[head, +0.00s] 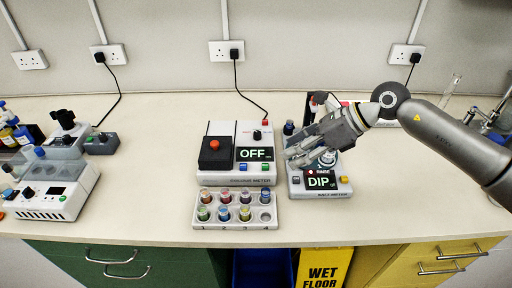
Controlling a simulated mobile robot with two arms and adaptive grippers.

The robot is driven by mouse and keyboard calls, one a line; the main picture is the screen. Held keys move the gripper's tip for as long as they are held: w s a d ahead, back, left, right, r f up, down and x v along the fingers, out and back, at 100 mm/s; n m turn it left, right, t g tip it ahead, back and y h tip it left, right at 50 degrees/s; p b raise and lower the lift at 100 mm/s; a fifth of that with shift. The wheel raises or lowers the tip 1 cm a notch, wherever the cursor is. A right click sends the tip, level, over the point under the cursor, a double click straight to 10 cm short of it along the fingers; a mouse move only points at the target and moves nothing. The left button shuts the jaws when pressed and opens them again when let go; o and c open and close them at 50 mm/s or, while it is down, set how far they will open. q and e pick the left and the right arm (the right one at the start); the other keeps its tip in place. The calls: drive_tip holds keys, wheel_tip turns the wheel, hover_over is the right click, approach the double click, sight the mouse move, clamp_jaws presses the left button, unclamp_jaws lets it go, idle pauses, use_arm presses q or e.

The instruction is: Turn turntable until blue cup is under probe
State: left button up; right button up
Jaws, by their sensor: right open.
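The salt meter (338,187) stands right of centre, with a lit screen reading DIP. My right gripper (293,157) reaches in from the right over it, open, with its fingers low over the meter's left side. The gripper and wrist hide most of the turntable and the probe, so I cannot tell which cup is under the probe. A dark blue cup (288,128) shows just behind the fingers, at the meter's back left. A small pale round part (328,157) shows below the wrist. My left gripper is not in view.
A colour meter (222,163) reading OFF stands close on the left. A white rack (235,222) of several small coloured vials sits in front of it. More instruments (50,190) stand at far left. A glass cylinder (452,84) stands at back right. The counter's front right is clear.

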drive_tip(key=s+a+r+m+y, duration=0.2)
drive_tip(key=a+y, duration=0.3)
drive_tip(key=a, duration=0.4)
drive_tip(key=shift+s+a+r, duration=0.35)
drive_tip(key=shift+s+r, duration=0.25)
drive_tip(key=shift+r, duration=0.2)
